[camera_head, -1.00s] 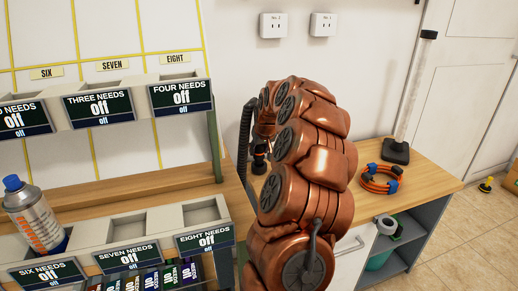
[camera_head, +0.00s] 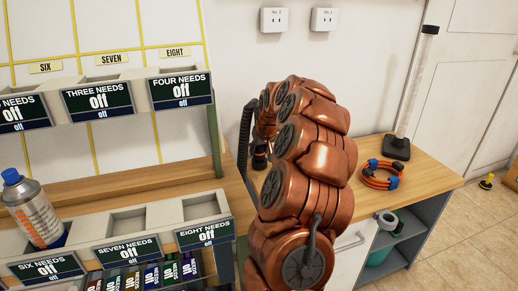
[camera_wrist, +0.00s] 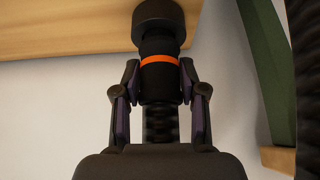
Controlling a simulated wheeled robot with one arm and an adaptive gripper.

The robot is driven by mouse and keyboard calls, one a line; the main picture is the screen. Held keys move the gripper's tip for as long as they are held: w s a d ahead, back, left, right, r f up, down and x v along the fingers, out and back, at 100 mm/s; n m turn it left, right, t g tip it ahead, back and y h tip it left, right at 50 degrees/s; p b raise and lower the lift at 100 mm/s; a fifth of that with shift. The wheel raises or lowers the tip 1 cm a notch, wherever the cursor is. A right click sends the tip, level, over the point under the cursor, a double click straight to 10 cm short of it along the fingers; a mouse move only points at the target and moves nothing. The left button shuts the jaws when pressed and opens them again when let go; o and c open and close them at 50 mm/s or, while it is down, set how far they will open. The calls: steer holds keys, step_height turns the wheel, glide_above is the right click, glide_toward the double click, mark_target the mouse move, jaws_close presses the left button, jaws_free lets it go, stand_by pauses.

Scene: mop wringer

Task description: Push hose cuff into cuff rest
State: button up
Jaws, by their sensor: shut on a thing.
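The hose cuff (camera_wrist: 160,82) is a black cylinder with an orange band. In the wrist view it sits between the two fingers of my gripper (camera_wrist: 160,90), which is shut on it. Beyond its far end is a wider black round piece (camera_wrist: 158,22), apparently the cuff rest, against a wooden surface. The cuff's end meets or overlaps this piece; I cannot tell how deep it sits. In the head view the cuff (camera_head: 260,157) shows small and dark left of my copper arm, just above the bench. My gripper is mostly hidden there.
A black ribbed hose (camera_head: 246,130) hangs beside my arm. The wooden bench (camera_head: 425,180) holds an orange cable coil (camera_head: 382,176) and a black-based post (camera_head: 397,147). A shelf unit with signs and a spray can (camera_head: 33,212) stands at left, with its green upright (camera_head: 214,145) close by.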

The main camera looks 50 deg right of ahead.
steer(key=shift+f, duration=0.6)
stand_by(0.9)
steer(key=o, duration=1.2)
steer(key=v, duration=1.2)
